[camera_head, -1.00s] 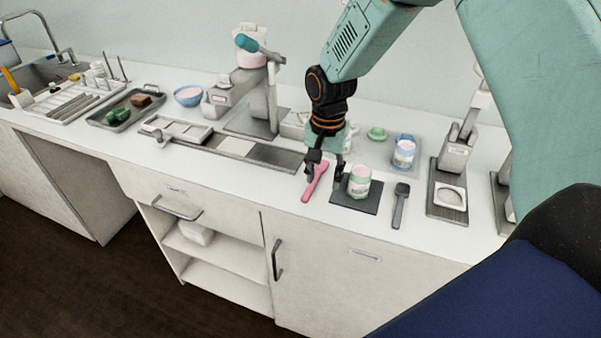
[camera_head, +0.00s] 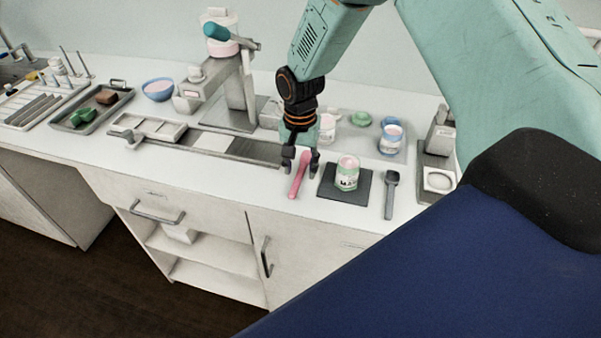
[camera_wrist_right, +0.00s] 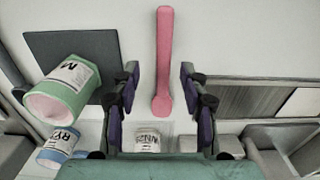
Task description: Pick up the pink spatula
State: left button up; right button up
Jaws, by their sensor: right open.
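The pink spatula (camera_head: 299,175) lies on the white counter, between the metal strip and the dark square mat. In the right wrist view the spatula (camera_wrist_right: 164,60) runs lengthwise, its wider end between my fingers. My right gripper (camera_head: 300,168) is open, with one finger on each side of the spatula. In the right wrist view the gripper (camera_wrist_right: 160,85) shows a clear gap between each finger and the spatula. Whether the fingertips touch the counter I cannot tell. My left gripper is not in view.
A dark grey spatula (camera_head: 390,194) lies further right. Bare counter lies in front.

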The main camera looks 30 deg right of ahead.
jog(key=shift+w+a+f, duration=0.15)
jog(key=shift+w+f, duration=0.05)
jog(key=shift+f, duration=0.35)
jog(key=shift+w+a+f, duration=0.15)
jog(key=shift+f, duration=0.4)
jog(key=shift+s+a, duration=0.1)
jog(key=shift+s+d+r, duration=0.1)
jog(key=shift+s+d, duration=0.1)
jog(key=shift+s, duration=0.15)
jog(key=shift+d, duration=0.1)
jog(key=shift+c, duration=0.5)
jog(key=shift+w, duration=0.25)
jog(key=shift+c, duration=1.3)
jog(key=shift+w+a+f, duration=0.15)
jog(key=shift+a+f, duration=0.05)
jog(key=c, duration=0.3)
jog(key=shift+s+d+r, duration=0.15)
jog(key=shift+s+r, duration=0.05)
jog(key=shift+s, duration=0.15)
grip_shut()
jog(key=shift+w, duration=0.1)
